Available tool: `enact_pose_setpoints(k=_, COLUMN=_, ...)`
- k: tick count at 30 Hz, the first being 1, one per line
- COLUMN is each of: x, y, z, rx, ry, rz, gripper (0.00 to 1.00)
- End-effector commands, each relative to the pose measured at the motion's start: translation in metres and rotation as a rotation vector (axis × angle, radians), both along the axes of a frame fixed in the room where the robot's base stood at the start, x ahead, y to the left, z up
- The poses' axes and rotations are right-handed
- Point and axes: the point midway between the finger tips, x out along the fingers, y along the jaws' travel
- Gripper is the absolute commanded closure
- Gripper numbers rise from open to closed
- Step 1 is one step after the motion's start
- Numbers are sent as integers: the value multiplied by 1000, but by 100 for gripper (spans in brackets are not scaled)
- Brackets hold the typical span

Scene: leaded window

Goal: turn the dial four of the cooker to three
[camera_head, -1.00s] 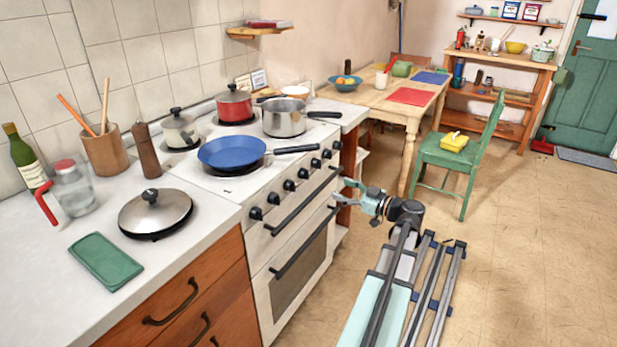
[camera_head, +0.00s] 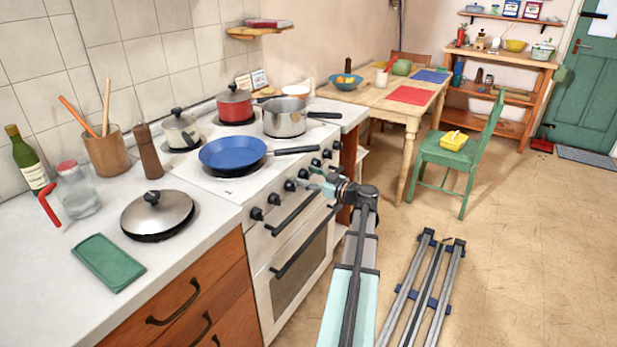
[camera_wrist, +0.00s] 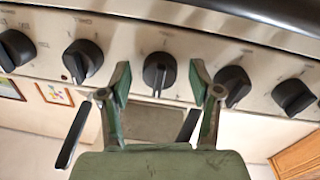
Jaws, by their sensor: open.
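The white cooker (camera_head: 243,253) stands left of my arm, with a row of black dials along its front panel. My gripper (camera_head: 313,180) is at this panel, fingers pointing at the dials. In the wrist view my gripper (camera_wrist: 160,76) is open, one green finger on each side of a black dial (camera_wrist: 159,71). Gaps show between this dial and both fingers. Its raised grip runs nearly up and down in the picture. The panel lettering is too small to read, so I cannot tell the dial's number or setting.
Neighbouring dials (camera_wrist: 82,60) (camera_wrist: 232,86) sit close outside the fingers. A dark oven handle (camera_head: 293,214) runs below the dials.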

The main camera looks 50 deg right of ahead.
Motion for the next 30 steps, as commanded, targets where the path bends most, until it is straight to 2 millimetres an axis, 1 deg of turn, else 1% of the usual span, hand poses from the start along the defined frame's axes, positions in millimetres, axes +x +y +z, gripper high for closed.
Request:
enact_pose_setpoints(k=5, x=0, y=0, z=0, rx=0, ry=0, rz=0, gripper=37)
enact_pose_setpoints(k=6, x=0, y=0, z=0, rx=0, ry=0, rz=0, gripper=44)
enact_pose_setpoints(k=8, x=0, y=0, z=0, rx=0, ry=0, rz=0, gripper=65)
enact_pose_setpoints(k=9, x=0, y=0, z=0, rx=0, ry=0, rz=0, gripper=79)
enact_pose_setpoints(k=10, x=0, y=0, z=0, rx=0, ry=0, rz=0, gripper=90)
enact_pose_setpoints(k=11, x=0, y=0, z=0, rx=0, ry=0, rz=0, gripper=97)
enact_pose_setpoints(k=23, x=0, y=0, z=-1, rx=35, ry=2, rz=1, gripper=97)
enact_pose_setpoints(k=30, x=0, y=1, z=-2, rx=161, ry=13, rz=1, gripper=97)
